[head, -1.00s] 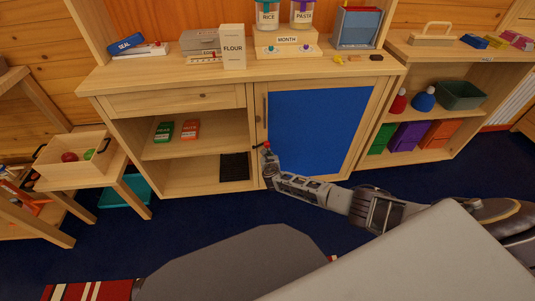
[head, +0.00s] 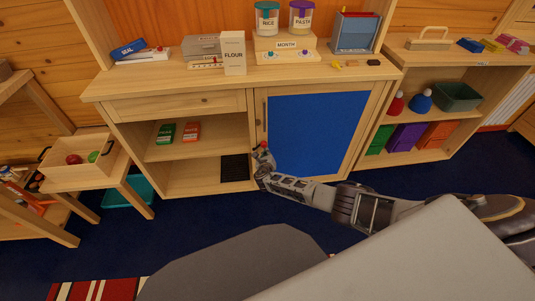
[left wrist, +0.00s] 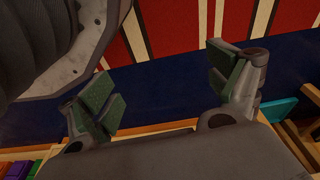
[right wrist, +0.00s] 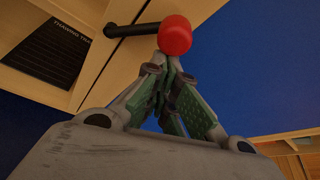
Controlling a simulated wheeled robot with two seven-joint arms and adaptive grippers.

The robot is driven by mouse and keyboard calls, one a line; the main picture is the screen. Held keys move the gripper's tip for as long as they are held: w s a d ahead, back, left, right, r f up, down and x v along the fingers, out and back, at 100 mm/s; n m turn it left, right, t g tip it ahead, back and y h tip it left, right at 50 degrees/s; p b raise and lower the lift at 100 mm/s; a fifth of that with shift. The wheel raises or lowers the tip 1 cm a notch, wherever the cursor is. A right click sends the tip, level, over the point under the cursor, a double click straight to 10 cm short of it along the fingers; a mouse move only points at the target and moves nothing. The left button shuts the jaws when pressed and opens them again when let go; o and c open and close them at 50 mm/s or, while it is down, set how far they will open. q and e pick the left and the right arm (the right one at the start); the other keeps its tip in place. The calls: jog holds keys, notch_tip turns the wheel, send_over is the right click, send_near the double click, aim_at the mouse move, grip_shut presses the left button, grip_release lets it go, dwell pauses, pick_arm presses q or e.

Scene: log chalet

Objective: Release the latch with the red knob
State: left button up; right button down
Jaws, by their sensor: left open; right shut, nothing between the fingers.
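The red knob (right wrist: 176,36) sits on the end of a black latch lever (right wrist: 132,29) in the right wrist view. The lever lies across the seam at the blue-panelled cabinet door (head: 318,130). In the head view the knob is small, at the door's left edge. My right gripper (right wrist: 170,68) is shut and empty, its fingertips just below the knob; I cannot tell whether they touch it. In the head view this gripper (head: 262,160) partly covers the latch area. My left gripper (left wrist: 160,75) is open and empty in the left wrist view, away from the latch.
Open shelves with green and red boxes (head: 190,132) and a dark tray (head: 235,168) stand left of the door. A flour box (head: 233,53) and jars stand on the cabinet top. A wooden crate (head: 75,173) sits at far left.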

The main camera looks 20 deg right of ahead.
aim_at(262, 146)
jog(key=a+r+n+h, duration=0.1)
jog(key=n, duration=0.2)
jog(key=w+a+r+n+h, duration=0.1)
jog(key=a+r+n+h, duration=0.1)
jog(key=shift+r+n+t, duration=0.15)
jog(key=shift+n+t, duration=0.15)
jog(key=shift+n, duration=0.1)
jog(key=shift+w+a+r+n+h+b, duration=0.1)
jog(key=shift+a+r+n+h+b, duration=0.2)
jog(key=shift+a+n+h, duration=0.35)
pick_arm(q)
jog(key=shift+w+d+r, duration=0.2)
jog(key=shift+w+r, duration=0.15)
jog(key=shift+r, duration=0.35)
pick_arm(e)
jog(key=shift+d, duration=0.1)
pick_arm(q)
jog(key=shift+s+r, duration=0.1)
jog(key=shift+s, duration=0.05)
jog(key=shift+s+d+r, duration=0.15)
jog(key=shift+s+r, duration=0.05)
jog(key=shift+s, duration=0.05)
pick_arm(e)
jog(key=shift+w+a, duration=0.1)
jog(key=shift+a, duration=0.2)
pick_arm(q)
jog(key=shift+w+r, duration=0.3)
jog(key=shift+w, duration=0.05)
